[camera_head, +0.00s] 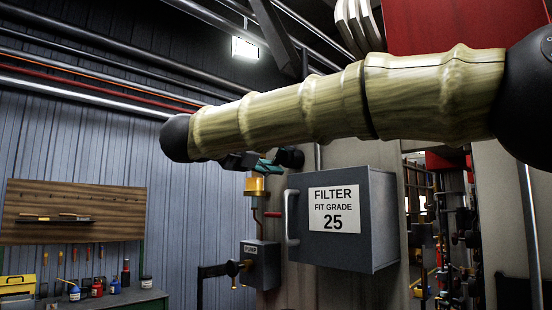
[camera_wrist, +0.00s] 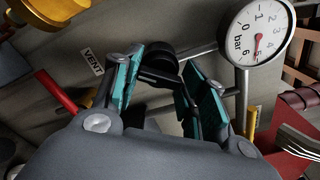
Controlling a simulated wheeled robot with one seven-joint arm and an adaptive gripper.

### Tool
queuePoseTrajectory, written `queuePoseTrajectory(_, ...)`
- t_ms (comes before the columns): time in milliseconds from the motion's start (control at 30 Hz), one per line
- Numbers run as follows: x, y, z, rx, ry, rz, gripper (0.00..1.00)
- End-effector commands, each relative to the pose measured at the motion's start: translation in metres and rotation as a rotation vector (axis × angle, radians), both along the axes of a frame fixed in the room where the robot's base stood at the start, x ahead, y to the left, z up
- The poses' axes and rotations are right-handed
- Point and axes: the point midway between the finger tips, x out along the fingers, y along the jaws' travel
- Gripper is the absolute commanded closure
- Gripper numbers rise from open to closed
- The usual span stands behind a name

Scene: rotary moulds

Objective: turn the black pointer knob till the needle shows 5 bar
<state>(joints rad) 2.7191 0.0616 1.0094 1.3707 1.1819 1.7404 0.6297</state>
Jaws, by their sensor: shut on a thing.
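The black pointer knob (camera_wrist: 160,62) is between the teal-padded fingers of my gripper (camera_wrist: 168,68) in the wrist view. My gripper is shut on it; the fingers hide part of the knob, and its pointer direction is hard to read. The round white gauge (camera_wrist: 258,33) marked bar is at the upper right of that view, turned in the picture. Its red needle points down in the picture, at or close to the 5; the exact reading is too small to tell. In the head view my gripper (camera_head: 262,164) is partly behind my arm, against a dark round part (camera_head: 290,157).
A grey FILTER box (camera_head: 340,218) with a handle stands just below my gripper. A PUMP box (camera_head: 260,264) and a yellow fitting (camera_head: 255,186) are lower left. In the wrist view, a VENT label (camera_wrist: 92,61) and a red lever (camera_wrist: 57,92) are on the left.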

Motion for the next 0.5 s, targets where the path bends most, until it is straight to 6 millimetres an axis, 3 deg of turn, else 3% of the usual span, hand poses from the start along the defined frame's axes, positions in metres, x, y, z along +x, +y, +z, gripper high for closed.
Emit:
queuePoseTrajectory(67,-0.0006,0.0019,-0.0011,-0.001,0.002,0.003,0.82)
queuePoseTrajectory(100,-0.0007,0.0020,-0.0011,-0.001,0.002,0.003,0.50)
queuePoseTrajectory(200,-0.0006,0.0017,-0.0009,-0.001,0.000,0.002,0.36)
queuePoseTrajectory(500,-0.0006,0.0012,-0.0004,0.000,0.000,0.001,0.36)
